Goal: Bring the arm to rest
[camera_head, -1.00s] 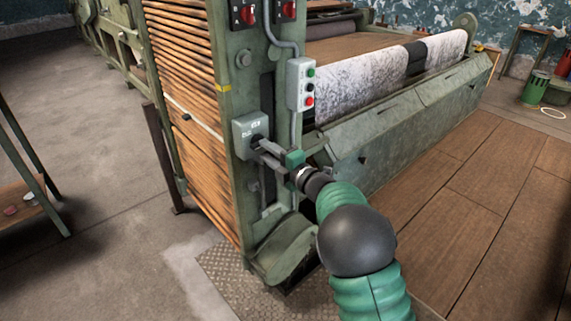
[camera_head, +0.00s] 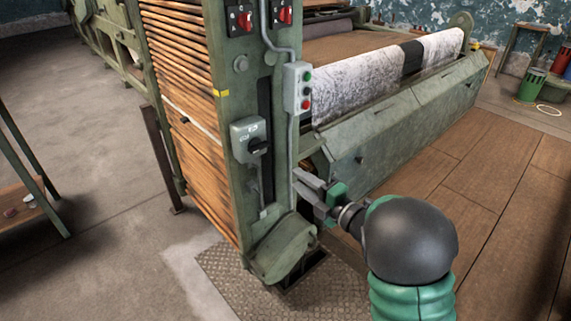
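My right arm comes in from the bottom right, with a dark ball-shaped joint and green ribbed sleeves. Its gripper (camera_head: 297,184) points left, in front of the green machine frame's lower part. Its two grey fingers look apart, with nothing seen between them. It is below and to the right of a grey switch box (camera_head: 244,136) with a black rotary knob (camera_head: 258,147), and apart from it. My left gripper is not in view.
A small box with green and red buttons (camera_head: 298,88) is on the machine post. Two red switches (camera_head: 245,20) sit above. A roll of speckled white cloth (camera_head: 355,88) lies along the machine. Wooden floor is free at right, and a table (camera_head: 25,197) stands at left.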

